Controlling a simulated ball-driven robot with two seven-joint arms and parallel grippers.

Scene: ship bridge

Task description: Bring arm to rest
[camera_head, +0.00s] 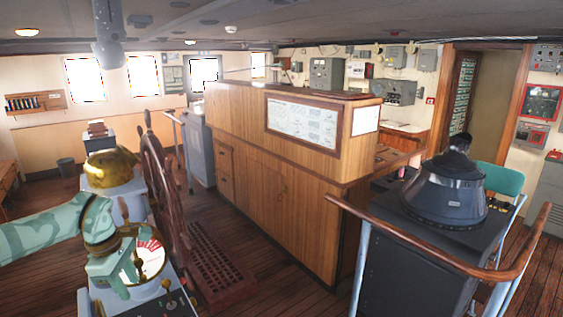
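My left arm (40,235), pale green with a mottled pattern, comes in from the left edge and reaches over the near consoles. My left gripper (128,268) points downward in front of a round red-and-white dial (150,258). Its fingers are small and blend into the dial behind, so I cannot tell whether they are open or shut, or touching the console. I see nothing clearly held. My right arm and gripper are not in view.
A brass-topped binnacle (110,167) and a wooden ship's wheel (158,185) stand close beyond the gripper. A wooden cabinet (262,190) fills the middle. A dark console (420,240) with a wooden handrail (425,250) stands at right. Plank floor (290,290) shows clear in front.

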